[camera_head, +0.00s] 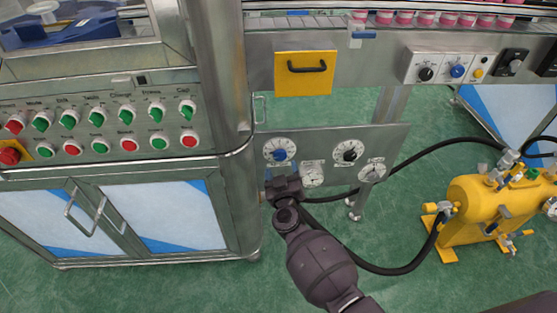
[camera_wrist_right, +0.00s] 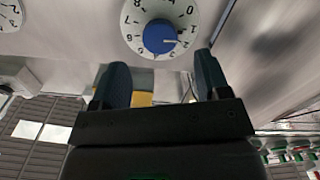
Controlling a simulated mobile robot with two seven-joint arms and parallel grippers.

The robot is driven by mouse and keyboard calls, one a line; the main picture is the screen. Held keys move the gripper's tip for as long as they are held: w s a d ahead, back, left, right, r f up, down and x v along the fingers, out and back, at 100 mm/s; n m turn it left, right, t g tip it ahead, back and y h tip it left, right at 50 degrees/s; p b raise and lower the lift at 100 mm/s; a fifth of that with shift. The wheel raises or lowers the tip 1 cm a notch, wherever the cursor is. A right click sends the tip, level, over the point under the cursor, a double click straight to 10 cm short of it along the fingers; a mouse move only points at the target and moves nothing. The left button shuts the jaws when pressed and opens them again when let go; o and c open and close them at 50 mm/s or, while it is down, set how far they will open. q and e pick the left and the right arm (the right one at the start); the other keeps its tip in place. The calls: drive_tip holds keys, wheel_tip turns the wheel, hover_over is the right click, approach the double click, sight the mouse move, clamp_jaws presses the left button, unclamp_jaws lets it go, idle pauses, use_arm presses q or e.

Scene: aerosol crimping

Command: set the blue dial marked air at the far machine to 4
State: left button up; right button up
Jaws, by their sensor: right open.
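The blue dial (camera_head: 279,154) sits on a white round scale at the left of the low grey panel. In the right wrist view the blue dial (camera_wrist_right: 160,37) shows upside down, just beyond the fingertips. Its white mark points to the right there, seemingly near the 2; the small figures are hard to read. The word air is not legible. My right gripper (camera_head: 284,184) is just below the dial in the head view. In the wrist view my right gripper (camera_wrist_right: 161,68) is open, with nothing between its fingers. My left gripper is out of view.
A black dial (camera_head: 348,151) and two gauges (camera_head: 312,175) (camera_head: 372,172) share the panel. A cabinet with green and red knobs (camera_head: 97,118) stands left. A yellow tank (camera_head: 485,205) with black hoses stands on the floor at right. A yellow plate with a handle (camera_head: 304,84) hangs above.

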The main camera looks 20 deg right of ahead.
sight(280, 157)
drive_tip(key=x, duration=0.2)
drive_tip(key=b+x, duration=0.1)
drive_tip(key=shift+w+d+f, duration=0.1)
drive_tip(key=shift+w+f, duration=0.15)
drive_tip(key=shift+w+d+r, duration=0.1)
drive_tip(key=shift+w, duration=0.3)
drive_tip(key=shift+w+d+r, duration=0.1)
drive_tip(key=shift+w+r, duration=0.05)
drive_tip(key=shift+w, duration=0.2)
drive_tip(key=shift+c, duration=0.4)
drive_tip(key=c, duration=0.8)
drive_tip(key=shift+c, duration=0.2)
